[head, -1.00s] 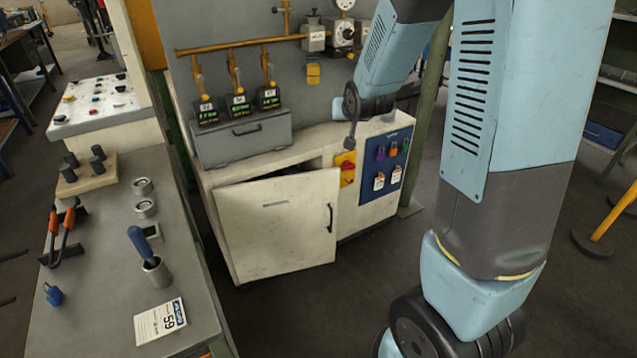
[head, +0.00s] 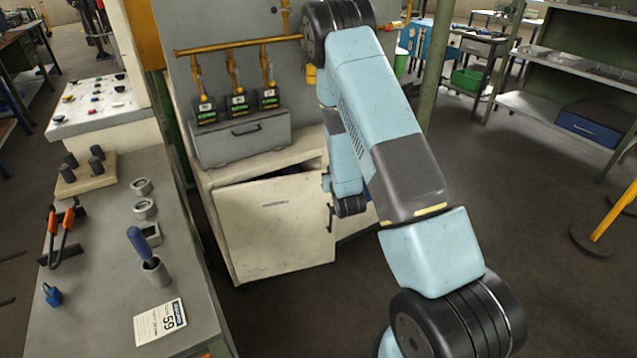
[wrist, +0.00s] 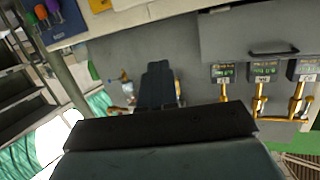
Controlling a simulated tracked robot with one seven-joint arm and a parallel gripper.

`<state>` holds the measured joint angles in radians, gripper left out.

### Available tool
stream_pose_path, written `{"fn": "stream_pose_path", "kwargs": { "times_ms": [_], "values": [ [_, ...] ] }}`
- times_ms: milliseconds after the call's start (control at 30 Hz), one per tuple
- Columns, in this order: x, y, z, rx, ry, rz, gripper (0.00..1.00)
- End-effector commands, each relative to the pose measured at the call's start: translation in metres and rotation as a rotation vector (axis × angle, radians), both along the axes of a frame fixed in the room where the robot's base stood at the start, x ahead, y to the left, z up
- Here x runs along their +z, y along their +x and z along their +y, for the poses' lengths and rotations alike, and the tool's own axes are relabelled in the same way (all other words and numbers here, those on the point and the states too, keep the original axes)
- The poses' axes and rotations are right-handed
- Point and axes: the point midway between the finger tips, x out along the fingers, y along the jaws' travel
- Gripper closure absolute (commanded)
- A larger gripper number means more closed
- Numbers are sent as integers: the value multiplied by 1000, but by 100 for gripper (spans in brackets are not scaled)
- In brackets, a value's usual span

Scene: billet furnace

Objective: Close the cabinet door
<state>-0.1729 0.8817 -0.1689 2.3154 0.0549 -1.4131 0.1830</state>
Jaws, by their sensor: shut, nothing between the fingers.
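The white cabinet door (head: 280,228) stands ajar at the front of the low white cabinet (head: 213,178). A dark gap shows above its top edge, wider toward the right. Its dark handle (head: 330,218) is near the right edge, close to my folded arm. In the head view my arm hides the cabinet's right part, and I cannot make out my gripper there. In the wrist view my gripper (wrist: 158,72) is dark, shut and empty, in front of the cabinet's grey upper parts. The door is not clearly seen in that view.
Gauge valves stand on a grey box (head: 240,138) on the cabinet, under a yellow pipe (head: 240,44). A workbench (head: 190,265) with a blue-handled tool (head: 140,245) is left of the door. A green post (head: 434,75) stands right. The floor before the door is clear.

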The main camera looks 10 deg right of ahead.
Motion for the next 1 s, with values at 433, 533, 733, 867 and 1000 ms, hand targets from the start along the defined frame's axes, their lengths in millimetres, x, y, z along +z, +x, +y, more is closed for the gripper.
{"fn": "stream_pose_path", "kwargs": {
  "times_ms": [433,533,733,867,1000],
  "values": [
    [-90,-46,6,77,-38,-164,100],
    [-98,-53,6,87,-41,-184,100],
    [-102,-52,7,95,-43,-202,100],
    [-101,-38,9,96,-42,-203,100],
    [-101,-14,11,97,-41,-203,100]
  ]
}}
